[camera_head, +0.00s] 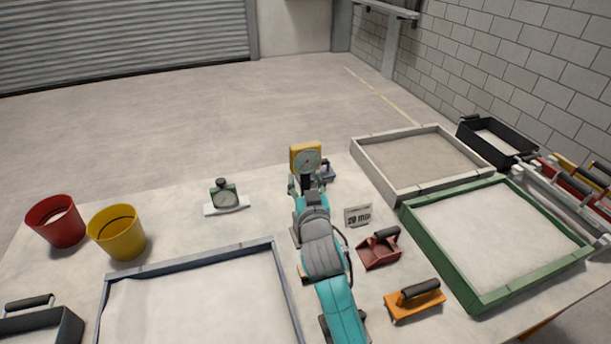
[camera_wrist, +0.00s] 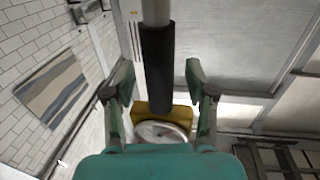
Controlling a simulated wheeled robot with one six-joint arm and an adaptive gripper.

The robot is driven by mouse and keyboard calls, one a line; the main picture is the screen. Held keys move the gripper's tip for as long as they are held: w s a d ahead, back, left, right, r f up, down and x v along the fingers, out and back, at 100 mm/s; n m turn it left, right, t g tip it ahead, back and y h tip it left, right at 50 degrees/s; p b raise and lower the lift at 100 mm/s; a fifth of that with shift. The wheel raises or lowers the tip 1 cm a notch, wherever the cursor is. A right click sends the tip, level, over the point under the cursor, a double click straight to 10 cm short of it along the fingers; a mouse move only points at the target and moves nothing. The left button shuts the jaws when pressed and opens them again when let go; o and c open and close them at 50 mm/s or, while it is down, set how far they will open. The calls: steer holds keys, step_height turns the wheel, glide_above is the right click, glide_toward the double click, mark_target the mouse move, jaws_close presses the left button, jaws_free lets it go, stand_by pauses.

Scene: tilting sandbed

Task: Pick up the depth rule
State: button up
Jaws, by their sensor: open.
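No thing clearly shows itself as a depth rule. A dial gauge with a dark knob (camera_head: 223,196) stands on a white bar at the left middle of the table; it may be the depth rule, but I cannot be sure. A yellow gauge with a round dial (camera_head: 305,157) stands upright at my gripper (camera_head: 306,184). In the wrist view, my gripper (camera_wrist: 160,97) has its fingers spread apart on either side of a black grip (camera_wrist: 157,65) on a grey rod. The yellow gauge (camera_wrist: 162,113) shows just beyond the palm. Whether anything touches the grip is unclear.
A blue-grey sand tray (camera_head: 178,268) lies at front left, with red (camera_head: 53,224) and yellow (camera_head: 117,237) buckets behind. A pale tray (camera_head: 378,180), green tray (camera_head: 467,293), small sign (camera_head: 358,215), red tool (camera_head: 378,252) and orange float (camera_head: 413,304) lie right of my arm.

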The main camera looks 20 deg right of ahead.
steer(key=c, duration=1)
steer(key=shift+r, duration=0.2)
step_height(320, 180, up, 20)
steer(key=shift+f, duration=0.15)
stand_by(0.3)
